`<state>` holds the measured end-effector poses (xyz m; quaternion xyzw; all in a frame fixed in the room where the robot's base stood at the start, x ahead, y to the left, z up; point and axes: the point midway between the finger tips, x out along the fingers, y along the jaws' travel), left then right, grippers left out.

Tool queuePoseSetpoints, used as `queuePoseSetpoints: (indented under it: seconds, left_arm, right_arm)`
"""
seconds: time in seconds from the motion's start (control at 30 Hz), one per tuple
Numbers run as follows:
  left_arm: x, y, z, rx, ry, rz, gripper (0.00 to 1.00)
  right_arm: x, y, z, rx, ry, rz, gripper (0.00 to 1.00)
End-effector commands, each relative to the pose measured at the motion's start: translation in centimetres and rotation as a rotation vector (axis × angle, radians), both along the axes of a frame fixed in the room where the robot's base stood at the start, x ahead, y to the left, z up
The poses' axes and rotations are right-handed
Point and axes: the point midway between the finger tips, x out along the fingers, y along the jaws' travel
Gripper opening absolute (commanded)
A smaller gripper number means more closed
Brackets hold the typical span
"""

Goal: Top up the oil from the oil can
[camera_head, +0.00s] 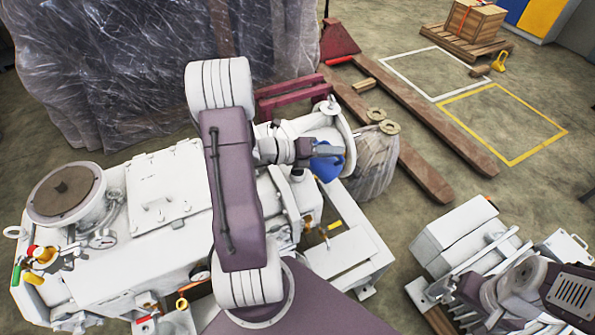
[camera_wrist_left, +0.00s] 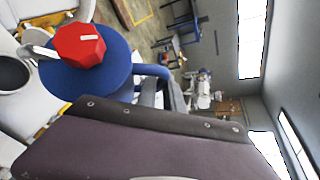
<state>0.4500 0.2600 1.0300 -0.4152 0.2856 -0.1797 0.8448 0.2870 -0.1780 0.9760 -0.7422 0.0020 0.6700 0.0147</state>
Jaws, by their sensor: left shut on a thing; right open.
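The blue oil can (camera_head: 328,168) is at the right end of the white vacuum pump (camera_head: 165,255), partly hidden by my wrist in the head view. In the left wrist view the can (camera_wrist_left: 85,78) shows close up, with a red cap (camera_wrist_left: 80,45) and a blue handle. My left gripper (camera_head: 327,152) is shut on the can's handle. I cannot tell how far the can is tilted or whether it touches the pump. My right gripper (camera_head: 462,292) is open at the lower right, away from the can; its fingers are hard to make out.
A wrapped load (camera_head: 120,75) stands behind the pump. A white block-shaped machine (camera_head: 460,235) stands near my right arm. Floor with a yellow marked square (camera_head: 567,132) is clear further back.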

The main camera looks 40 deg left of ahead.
Motion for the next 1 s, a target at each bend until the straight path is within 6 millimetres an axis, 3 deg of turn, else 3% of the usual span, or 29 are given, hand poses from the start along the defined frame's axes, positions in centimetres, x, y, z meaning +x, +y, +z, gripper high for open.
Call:
queuePoseSetpoints:
  seconds: [1.0]
  left_arm:
    - [-0.03, 0.46, 0.57, -0.06, -0.009, 0.001, 0.0]
  right_arm:
    - [0.0, 0.0, 0.49, 0.0, 0.0, 0.0, 0.99]
